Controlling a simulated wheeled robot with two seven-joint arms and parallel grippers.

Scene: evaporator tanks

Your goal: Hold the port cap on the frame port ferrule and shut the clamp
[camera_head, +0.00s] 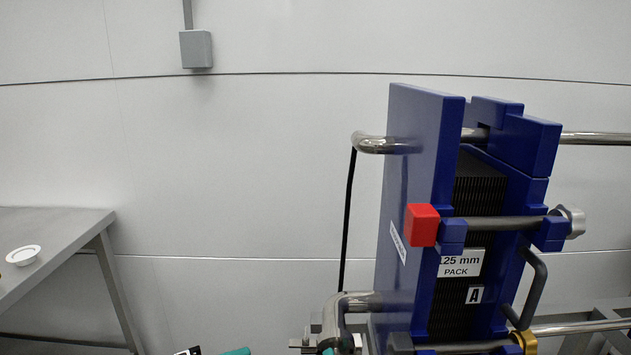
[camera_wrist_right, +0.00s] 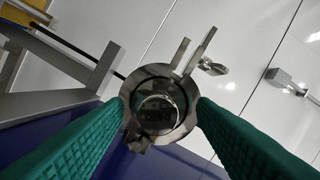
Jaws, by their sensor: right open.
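In the right wrist view a metal clamp (camera_wrist_right: 186,118) sits around the round port between my right gripper's (camera_wrist_right: 159,108) two green fingers. The gripper is open, one finger on each side. The clamp's two lugs stand apart at the top, with a wing nut (camera_wrist_right: 214,68) beside them. A shiny ring with a dark middle shows inside the clamp; I cannot tell whether it is the port cap or the bare ferrule.
The blue plate frame (camera_head: 424,160) with a red block (camera_head: 422,225) and bars stands at right. A bent pipe (camera_head: 333,310) leaves it low down. A metal table (camera_head: 60,224) with a white dish (camera_head: 24,255) stands at left. The space between is free.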

